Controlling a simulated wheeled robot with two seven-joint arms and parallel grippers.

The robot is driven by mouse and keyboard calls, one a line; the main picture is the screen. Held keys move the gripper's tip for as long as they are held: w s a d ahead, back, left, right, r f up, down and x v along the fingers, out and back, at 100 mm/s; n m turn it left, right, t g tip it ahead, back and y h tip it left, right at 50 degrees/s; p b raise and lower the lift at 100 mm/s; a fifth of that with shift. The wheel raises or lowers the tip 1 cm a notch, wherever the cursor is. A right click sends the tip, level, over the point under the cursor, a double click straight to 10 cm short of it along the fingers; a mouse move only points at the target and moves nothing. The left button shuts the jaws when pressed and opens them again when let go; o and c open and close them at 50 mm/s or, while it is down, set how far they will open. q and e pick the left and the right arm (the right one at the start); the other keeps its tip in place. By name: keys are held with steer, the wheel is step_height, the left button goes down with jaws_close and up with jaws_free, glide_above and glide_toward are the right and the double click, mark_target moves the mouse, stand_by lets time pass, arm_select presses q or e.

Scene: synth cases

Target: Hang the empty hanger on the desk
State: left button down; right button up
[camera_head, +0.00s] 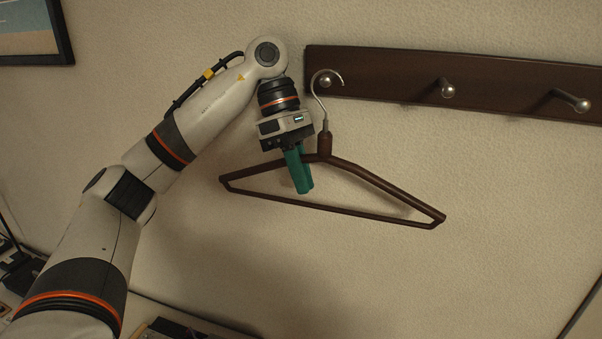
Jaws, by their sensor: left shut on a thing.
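A dark brown hanger (385,187) with a silver metal hook is held up in front of the wall, tilted down to the right. It carries no clothing. My left gripper (301,185), with green fingers, is shut on the hanger's upper left arm, just left of its neck. The hook (318,90) stands upright, its open tip to the right. In the picture it overlaps the left end of the rack board and its leftmost peg (325,82); I cannot tell whether it touches the peg. My right gripper is not in view.
A dark wooden rack board (400,75) with round metal pegs is fixed to the wall; the middle peg (447,90) and the right peg (582,104) are bare. A picture frame (70,40) hangs at the upper left. Desk items show at the lower left. The wall below the hanger is clear.

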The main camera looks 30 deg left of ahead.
arm_select(q)
steer(key=c, duration=1.3)
jaws_free()
steer(key=shift+c, duration=0.2)
steer(key=p+v, duration=0.2)
steer(key=v, duration=0.5)
steer(key=shift+a+r, duration=0.2)
steer(key=shift+r, duration=0.05)
steer(key=shift+f, duration=0.1)
